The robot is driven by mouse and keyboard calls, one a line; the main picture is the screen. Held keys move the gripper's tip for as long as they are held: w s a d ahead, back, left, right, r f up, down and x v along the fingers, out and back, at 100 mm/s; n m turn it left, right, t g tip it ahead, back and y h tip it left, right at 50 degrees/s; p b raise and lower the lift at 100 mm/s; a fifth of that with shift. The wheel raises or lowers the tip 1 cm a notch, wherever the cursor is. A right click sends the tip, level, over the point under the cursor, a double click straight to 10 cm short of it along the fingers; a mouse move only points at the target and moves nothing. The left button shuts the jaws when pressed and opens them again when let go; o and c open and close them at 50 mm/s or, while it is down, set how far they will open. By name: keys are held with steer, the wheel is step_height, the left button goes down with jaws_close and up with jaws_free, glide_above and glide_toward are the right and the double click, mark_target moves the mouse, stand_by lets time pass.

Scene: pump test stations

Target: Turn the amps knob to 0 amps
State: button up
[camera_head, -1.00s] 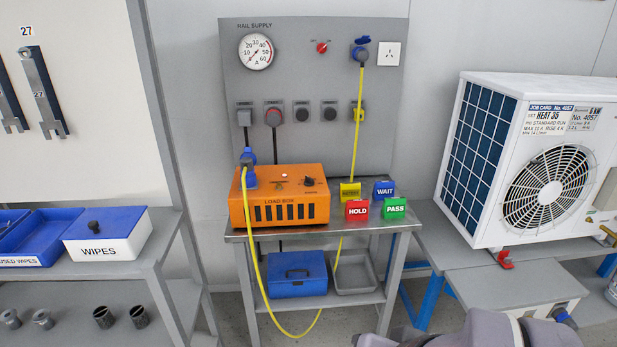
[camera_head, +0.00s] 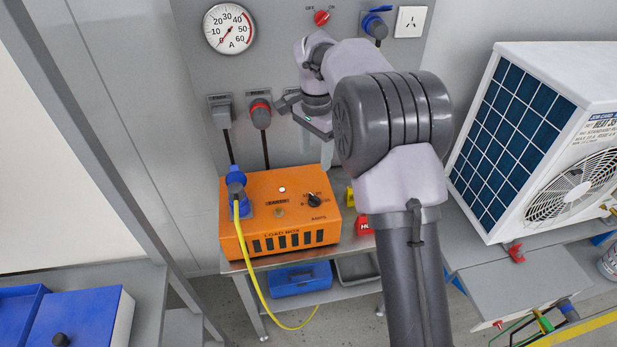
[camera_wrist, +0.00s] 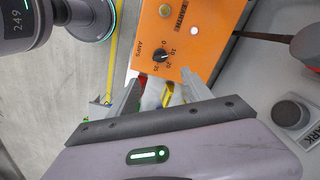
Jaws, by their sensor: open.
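The amps knob (camera_head: 314,200) is a small black dial on the top of the orange load box (camera_head: 260,222), toward its right end. In the wrist view the knob (camera_wrist: 160,56) shows with printed numbers around it; its exact setting is too small to read surely. My gripper (camera_head: 307,130) hangs above and behind the box, apart from the knob. In the wrist view my gripper (camera_wrist: 160,78) is open and empty, its two fingers pointing toward the box with the knob just beyond and between their tips.
The rail supply panel (camera_head: 187,70) stands close behind my gripper, with an amp gauge (camera_head: 229,28), a red switch (camera_head: 321,17) and sockets. A yellow cable (camera_head: 249,268) hangs from the box's left end. A white unit (camera_head: 563,70) stands to the right.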

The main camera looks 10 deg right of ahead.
mark_target(314, 197)
step_height(314, 197, down, 15)
steer(key=b, duration=0.4)
steer(key=shift+b, duration=0.35)
jaws_close()
